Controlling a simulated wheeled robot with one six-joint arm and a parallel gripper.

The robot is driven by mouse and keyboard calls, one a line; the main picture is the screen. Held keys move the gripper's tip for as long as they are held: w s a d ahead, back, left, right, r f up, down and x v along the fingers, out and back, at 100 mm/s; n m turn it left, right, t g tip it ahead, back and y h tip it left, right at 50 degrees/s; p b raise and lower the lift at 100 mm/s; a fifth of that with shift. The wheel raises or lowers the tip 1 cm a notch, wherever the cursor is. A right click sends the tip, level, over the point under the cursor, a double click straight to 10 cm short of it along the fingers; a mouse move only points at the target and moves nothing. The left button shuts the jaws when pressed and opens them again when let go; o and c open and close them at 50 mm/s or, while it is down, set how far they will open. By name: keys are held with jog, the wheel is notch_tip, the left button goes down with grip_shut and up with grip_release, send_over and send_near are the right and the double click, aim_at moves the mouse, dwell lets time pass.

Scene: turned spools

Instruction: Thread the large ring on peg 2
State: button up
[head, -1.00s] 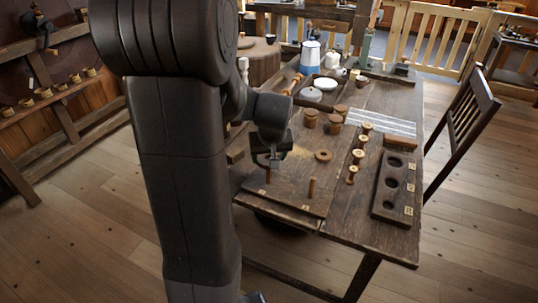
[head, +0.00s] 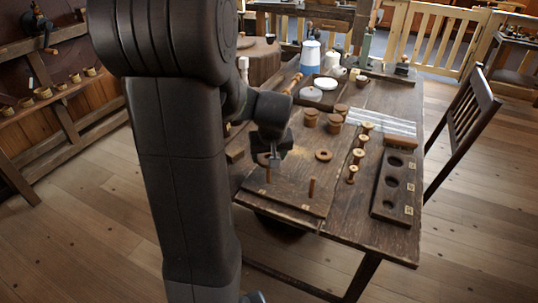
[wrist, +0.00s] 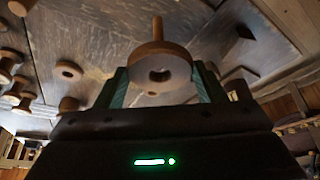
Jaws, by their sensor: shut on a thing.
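My gripper (head: 270,153) is shut on a wooden ring (wrist: 158,66), which sits between the two green fingertips in the wrist view. Its hole faces the camera. In the head view the held ring shows as a small brown patch above the left peg (head: 268,174). The wrist view shows a wooden peg (wrist: 157,28) just past the ring's upper edge. I cannot tell whether ring and peg touch. A second peg (head: 312,187) stands bare to the right on the board (head: 285,196). Peg numbers are not readable.
Another ring (head: 323,155) lies flat on the board. Several spools (head: 357,156) stand in a row to its right, beside a dark holed tray (head: 393,185). Wooden lidded pots (head: 311,117) stand behind. The board's front is clear around the right peg.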

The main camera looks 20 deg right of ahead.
jog(key=shift+f+b, duration=1.4)
jog(key=shift+f, duration=0.3)
dwell(0.5)
jog(key=o, duration=1.3)
notch_tip(320, 180, up, 10)
jog(key=p, duration=0.7)
jog(key=shift+f, duration=0.1)
notch_tip(320, 180, down, 9)
jog(key=b, duration=0.6)
